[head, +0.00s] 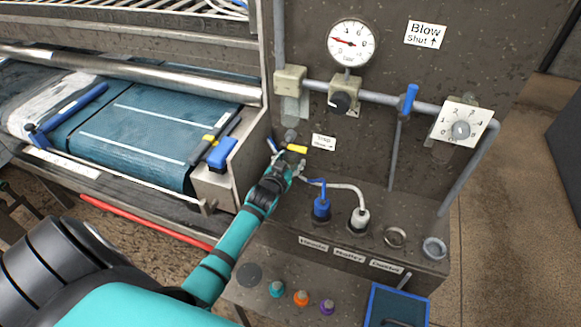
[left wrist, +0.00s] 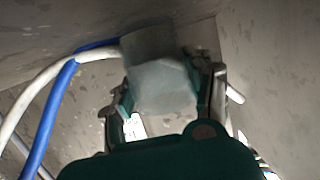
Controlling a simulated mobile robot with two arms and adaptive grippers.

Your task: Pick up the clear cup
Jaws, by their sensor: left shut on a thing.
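My left gripper (head: 290,160) reaches up beside the machine wall, below the grey regulator pipe. In the left wrist view my left gripper (left wrist: 165,105) is shut on a pale, cloudy, see-through body, which looks like the clear cup (left wrist: 160,80). One finger lies on each side of it. Its upper end meets a darker part near the wall. In the head view the gripper mostly hides the held thing. My right gripper is not in view.
A white hose (head: 345,188) and a blue hose (head: 322,190) run from the bench sockets close to the gripper. A blue-handled valve (head: 408,98) and pressure gauge (head: 352,43) are on the panel. Coloured buttons (head: 301,298) line the bench front. The roller machine (head: 150,120) stands left.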

